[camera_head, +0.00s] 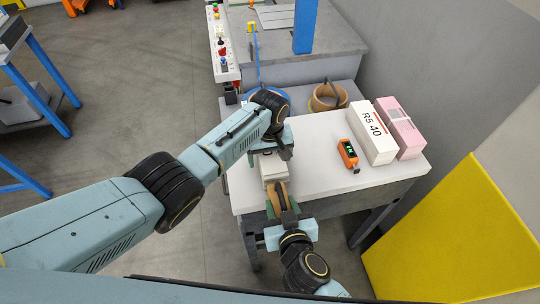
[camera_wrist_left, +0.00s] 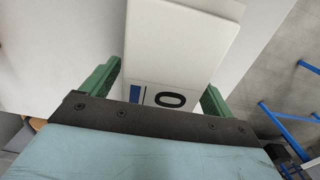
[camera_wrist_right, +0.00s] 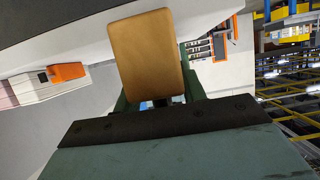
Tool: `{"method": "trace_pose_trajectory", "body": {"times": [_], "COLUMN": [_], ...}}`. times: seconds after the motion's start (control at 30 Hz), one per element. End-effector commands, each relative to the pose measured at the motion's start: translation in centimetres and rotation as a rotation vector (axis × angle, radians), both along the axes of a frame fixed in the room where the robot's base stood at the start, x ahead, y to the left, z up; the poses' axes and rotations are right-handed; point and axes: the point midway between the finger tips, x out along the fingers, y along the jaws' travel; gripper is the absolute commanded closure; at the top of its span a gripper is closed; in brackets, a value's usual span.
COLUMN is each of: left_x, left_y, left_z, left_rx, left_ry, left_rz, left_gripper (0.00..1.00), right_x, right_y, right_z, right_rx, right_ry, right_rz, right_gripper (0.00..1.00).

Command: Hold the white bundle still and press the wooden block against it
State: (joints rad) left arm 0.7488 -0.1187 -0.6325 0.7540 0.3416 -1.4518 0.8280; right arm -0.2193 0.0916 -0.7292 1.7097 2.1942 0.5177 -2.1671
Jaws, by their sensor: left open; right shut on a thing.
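The white bundle (camera_head: 272,167) lies on the white table near its left edge. In the left wrist view the bundle (camera_wrist_left: 178,50) shows a dark "0" and a blue mark between the green fingers. My left gripper (camera_head: 268,152) is open at the bundle's far end, with a finger on each side; I cannot tell if they touch it. My right gripper (camera_head: 280,203) is shut on the wooden block (camera_head: 278,193) at the bundle's near end. In the right wrist view the block (camera_wrist_right: 147,55) stands out from the fingers. Whether it touches the bundle is unclear.
An orange device (camera_head: 348,154) lies on the white table (camera_head: 310,150). A white box (camera_head: 371,134) marked "R5 40" and a pink box (camera_head: 400,128) stand at its right. A brown round container (camera_head: 327,98) is behind the table. A yellow panel (camera_head: 455,235) stands at right.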

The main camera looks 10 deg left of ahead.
Motion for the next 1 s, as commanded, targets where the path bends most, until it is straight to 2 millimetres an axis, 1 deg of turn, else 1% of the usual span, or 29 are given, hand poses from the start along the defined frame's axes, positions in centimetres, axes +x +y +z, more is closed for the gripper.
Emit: {"method": "trace_pose_trajectory", "body": {"times": [0.1,0.73,0.77,1.0], "left_x": [0.01,0.01,0.01,0.01], "left_y": [-0.02,-0.03,-0.03,-0.03], "left_z": [0.03,0.05,0.05,0.06], "left_rx": [0.0,-0.001,-0.001,-0.001], "left_ry": [0.0,0.0,0.0,0.0], "left_rz": [0.0,0.0,0.0,0.0], "left_gripper": [0.13,0.95,0.96,0.96], "right_x": [0.03,0.04,0.04,0.04], "right_y": [0.03,0.03,0.02,0.03], "right_z": [0.08,0.08,0.08,0.09], "right_rx": [0.001,0.001,0.001,0.001], "right_ry": [-0.002,-0.002,-0.002,-0.002], "right_rz": [0.0,0.001,0.0,0.0], "right_gripper": [0.89,0.89,0.89,0.89]}}
